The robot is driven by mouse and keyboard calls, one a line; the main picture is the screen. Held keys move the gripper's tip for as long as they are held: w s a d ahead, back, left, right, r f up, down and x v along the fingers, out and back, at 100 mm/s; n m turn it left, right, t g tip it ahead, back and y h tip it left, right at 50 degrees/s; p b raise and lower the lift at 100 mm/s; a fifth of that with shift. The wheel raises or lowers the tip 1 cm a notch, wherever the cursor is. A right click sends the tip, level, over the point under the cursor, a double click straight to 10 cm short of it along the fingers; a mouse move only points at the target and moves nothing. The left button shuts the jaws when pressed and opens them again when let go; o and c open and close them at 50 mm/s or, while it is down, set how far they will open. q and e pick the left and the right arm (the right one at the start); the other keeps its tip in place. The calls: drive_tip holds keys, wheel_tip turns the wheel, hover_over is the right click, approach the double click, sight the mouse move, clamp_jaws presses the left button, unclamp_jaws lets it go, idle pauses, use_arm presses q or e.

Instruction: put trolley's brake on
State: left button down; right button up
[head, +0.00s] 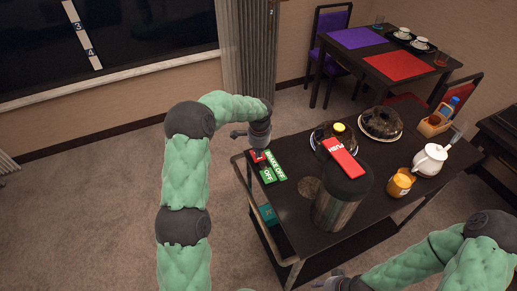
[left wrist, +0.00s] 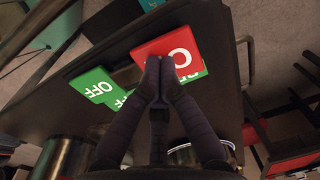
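The dark trolley (head: 290,210) stands at centre right. At its far left corner are a red plate (head: 257,157) and green plates, one reading "BRAKE OFF" (head: 274,167) and one "OFF" (head: 267,176). In the left wrist view the red plate (left wrist: 168,42) shows a white "O", the rest covered by my fingers; a green "OFF" plate (left wrist: 93,86) lies to its left. My left gripper (head: 258,148) points down over the red plate. Its fingers (left wrist: 160,62) are together, tips at or just over the plate; contact is unclear. My right gripper (head: 336,284) is barely visible at the bottom edge.
The trolley top holds a steel bin with a red "PUSH" lid (head: 344,158), dark cakes (head: 380,122), an orange mug (head: 400,183), a white teapot (head: 430,160) and a wooden caddy (head: 434,124). A set table (head: 395,45) stands behind. The carpet left of the trolley is clear.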

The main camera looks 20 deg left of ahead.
use_arm(q)
drive_tip(key=p, duration=0.2)
drive_tip(key=shift+w+a+g+h+p, duration=0.1)
drive_tip(key=shift+a+g+h+p, duration=0.05)
drive_tip(key=shift+g+h+p, duration=0.25)
drive_tip(key=shift+w+a+f+h+p, duration=0.15)
drive_tip(key=shift+f+h+p, duration=0.15)
drive_tip(key=shift+f+p, duration=0.15)
drive_tip(key=shift+f, duration=0.2)
use_arm(e)
drive_tip(key=r, duration=0.4)
drive_tip(key=shift+w+a+r, duration=0.2)
drive_tip(key=shift+a+r, duration=0.05)
